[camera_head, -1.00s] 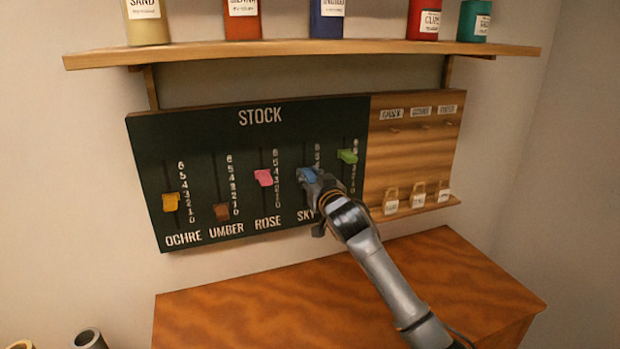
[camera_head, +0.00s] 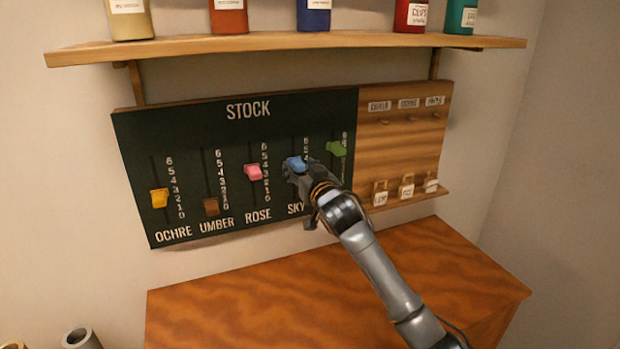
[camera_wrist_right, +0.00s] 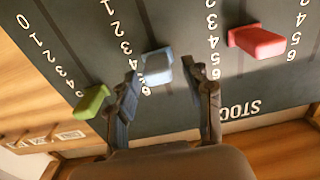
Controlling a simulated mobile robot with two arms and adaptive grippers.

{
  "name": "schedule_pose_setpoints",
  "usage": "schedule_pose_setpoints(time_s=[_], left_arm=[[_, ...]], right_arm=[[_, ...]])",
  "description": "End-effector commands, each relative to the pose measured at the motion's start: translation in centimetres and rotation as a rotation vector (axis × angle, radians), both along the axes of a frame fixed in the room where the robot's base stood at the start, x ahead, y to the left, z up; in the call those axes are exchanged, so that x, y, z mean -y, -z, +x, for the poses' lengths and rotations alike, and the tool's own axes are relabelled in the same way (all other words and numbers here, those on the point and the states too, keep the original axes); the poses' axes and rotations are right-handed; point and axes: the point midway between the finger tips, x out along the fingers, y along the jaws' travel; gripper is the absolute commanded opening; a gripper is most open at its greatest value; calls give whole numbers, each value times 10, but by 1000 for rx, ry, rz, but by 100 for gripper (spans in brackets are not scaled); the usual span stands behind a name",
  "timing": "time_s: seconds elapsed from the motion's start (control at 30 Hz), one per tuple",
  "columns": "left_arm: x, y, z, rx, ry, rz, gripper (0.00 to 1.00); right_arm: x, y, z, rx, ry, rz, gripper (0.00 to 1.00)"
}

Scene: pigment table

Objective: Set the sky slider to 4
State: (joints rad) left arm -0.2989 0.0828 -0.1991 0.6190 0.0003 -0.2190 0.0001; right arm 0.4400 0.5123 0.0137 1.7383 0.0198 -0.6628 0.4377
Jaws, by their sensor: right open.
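The blue sky slider (camera_head: 296,163) is on the dark STOCK board (camera_head: 185,130), above the SKY label, in the upper part of its track. My right gripper (camera_head: 298,172) is at it, and its fingers hide much of that scale. In the right wrist view, which is upside down, the blue knob (camera_wrist_right: 157,66) lies between the two spread fingers of the right gripper (camera_wrist_right: 160,85), with a gap on the right side. Its exact number is unclear, around 4 or 5. My left gripper is not in view.
The green slider (camera_head: 337,149) is close on the right, and in the wrist view (camera_wrist_right: 91,101) it sits near a finger. The pink rose slider (camera_head: 253,172) is on the left. A shelf with bottles (camera_head: 290,42) overhangs the board. The wooden top (camera_head: 260,290) below is clear.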

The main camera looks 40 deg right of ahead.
Motion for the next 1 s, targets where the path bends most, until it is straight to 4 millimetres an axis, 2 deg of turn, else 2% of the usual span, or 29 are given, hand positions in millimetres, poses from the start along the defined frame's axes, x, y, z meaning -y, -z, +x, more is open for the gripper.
schedule_pose_setpoints(time_s=[0.3, 0.5, 0.67, 1.0], left_arm=[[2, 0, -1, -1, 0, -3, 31], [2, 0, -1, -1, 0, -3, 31], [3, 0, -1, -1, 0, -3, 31], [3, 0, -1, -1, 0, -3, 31]], right_arm=[[-15, 1, -63, -1, -1, 0, 51], [-22, 1, -92, 0, 0, 0, 51], [-24, 0, -101, 1, 1, 0, 51], [-24, 0, -102, 0, 1, 0, 51]])
